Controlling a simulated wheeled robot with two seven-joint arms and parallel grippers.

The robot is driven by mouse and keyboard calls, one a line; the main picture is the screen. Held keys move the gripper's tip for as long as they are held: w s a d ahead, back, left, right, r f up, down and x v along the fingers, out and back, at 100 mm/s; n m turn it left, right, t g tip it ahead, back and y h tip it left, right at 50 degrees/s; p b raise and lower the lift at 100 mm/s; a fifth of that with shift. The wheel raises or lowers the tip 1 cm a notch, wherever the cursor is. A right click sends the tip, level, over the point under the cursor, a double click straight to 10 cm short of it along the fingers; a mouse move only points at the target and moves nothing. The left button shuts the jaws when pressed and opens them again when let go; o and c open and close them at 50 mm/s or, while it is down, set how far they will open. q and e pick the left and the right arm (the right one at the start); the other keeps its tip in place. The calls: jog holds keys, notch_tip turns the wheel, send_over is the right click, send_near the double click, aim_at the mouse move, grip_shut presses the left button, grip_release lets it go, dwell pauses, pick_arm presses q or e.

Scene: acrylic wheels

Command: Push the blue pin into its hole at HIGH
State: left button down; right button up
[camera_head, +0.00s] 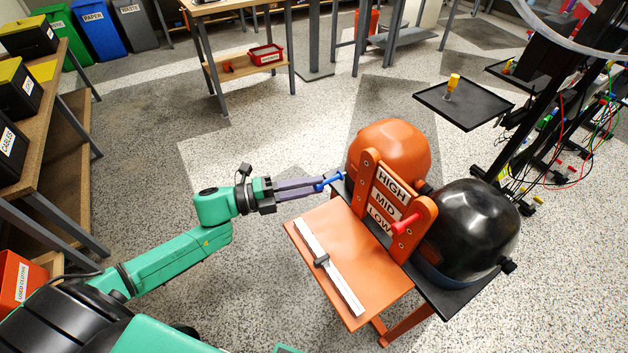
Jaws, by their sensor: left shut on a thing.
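My left gripper (316,187) reaches in from the left and is shut on the blue pin (330,181). The pin points right, toward the upper left edge of the orange upright board (364,182), near the HIGH label (391,184). I cannot tell whether its tip touches the board. MID (384,204) and LOW (378,219) labels sit below HIGH. A red pin (404,225) sticks out on the board's right side, near LOW. The hole at HIGH is not clearly visible. My right gripper is not in view.
An orange tabletop (345,285) with a white ruler-like bar (331,268) lies before the board. An orange dome (392,150) and a black dome (470,230) stand behind it. A black tray (468,112) is at the upper right. The floor left of the stand is clear.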

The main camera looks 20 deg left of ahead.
aim_at(338, 174)
pick_arm(q)
jog(key=shift+w+d+f+b, duration=0.1)
jog(key=shift+w+d+b, duration=1.1)
jog(key=shift+w, duration=0.25)
jog(key=shift+w+d, duration=0.5)
jog(key=shift+w+d+b, duration=0.5)
jog(key=shift+w+d, duration=0.2)
jog(key=shift+w, duration=0.15)
jog(key=c, duration=0.6)
grip_release()
